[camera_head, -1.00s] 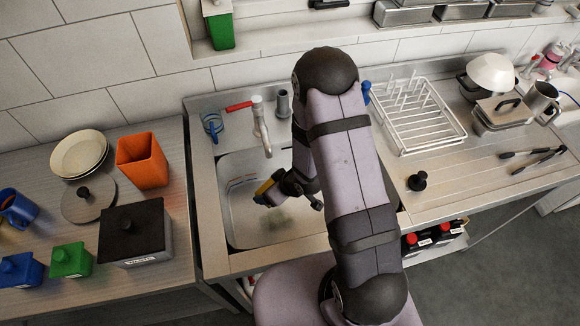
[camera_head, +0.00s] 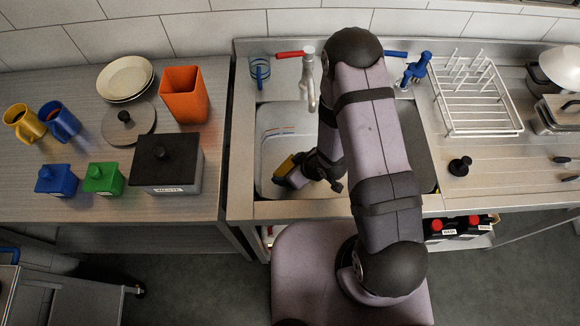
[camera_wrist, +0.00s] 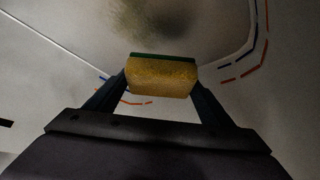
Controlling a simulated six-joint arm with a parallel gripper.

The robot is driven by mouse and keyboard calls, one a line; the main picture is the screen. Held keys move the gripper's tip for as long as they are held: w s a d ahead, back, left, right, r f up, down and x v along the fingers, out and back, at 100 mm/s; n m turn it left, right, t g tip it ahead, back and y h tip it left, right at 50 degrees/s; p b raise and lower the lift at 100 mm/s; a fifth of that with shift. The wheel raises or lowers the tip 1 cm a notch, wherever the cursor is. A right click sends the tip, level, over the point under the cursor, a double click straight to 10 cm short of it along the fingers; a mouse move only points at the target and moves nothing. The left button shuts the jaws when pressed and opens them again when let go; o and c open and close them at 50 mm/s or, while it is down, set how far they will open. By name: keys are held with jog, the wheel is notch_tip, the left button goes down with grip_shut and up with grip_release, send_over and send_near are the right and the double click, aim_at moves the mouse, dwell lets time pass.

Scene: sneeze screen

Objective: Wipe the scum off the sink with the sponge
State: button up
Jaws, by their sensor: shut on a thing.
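The sink (camera_head: 268,125) is a steel basin set in the counter, with my arm across its middle and right side. My gripper (camera_head: 290,172) is low inside the basin at its front left part. It is shut on a yellow sponge (camera_wrist: 162,78) with a green back; the sponge also shows in the head view (camera_head: 284,166). In the wrist view a dark brownish scum patch (camera_wrist: 160,14) lies on the sink surface just beyond the sponge. I cannot tell whether the sponge touches the surface. In the head view the scum is hidden.
A faucet (camera_head: 308,80) with a red handle stands behind the basin. A dish rack (camera_head: 477,98) stands on the right. A black-lidded box (camera_head: 166,163) sits on the left counter.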

aim_at(290, 162)
notch_tip(290, 162, down, 6)
jog(key=b, duration=0.3)
jog(key=shift+r+b, duration=0.25)
jog(key=shift+b, duration=0.15)
jog(key=shift+d+r, duration=0.15)
jog(key=shift+d, duration=0.15)
jog(key=shift+d+p, duration=0.3)
jog(key=shift+d, duration=0.9)
jog(key=shift+c, duration=0.4)
jog(key=shift+d+p, duration=0.35)
jog(key=shift+d, duration=3.35)
jog(key=shift+a+f, duration=0.1)
jog(key=shift+f, duration=0.15)
jog(key=shift+a+b, duration=0.45)
jog(key=shift+a, duration=4.45)
jog(key=shift+w+a+r, duration=0.1)
jog(key=shift+w+a, duration=0.05)
jog(key=shift+a, duration=0.15)
jog(key=shift+w, duration=0.8)
jog(key=shift+w+d, duration=0.25)
jog(key=shift+d+p, duration=0.65)
jog(key=shift+d, duration=4.65)
jog(key=shift+a+b, duration=0.6)
jog(key=shift+a, duration=4.9)
notch_tip(290, 162, up, 8)
jog(key=p, duration=0.6)
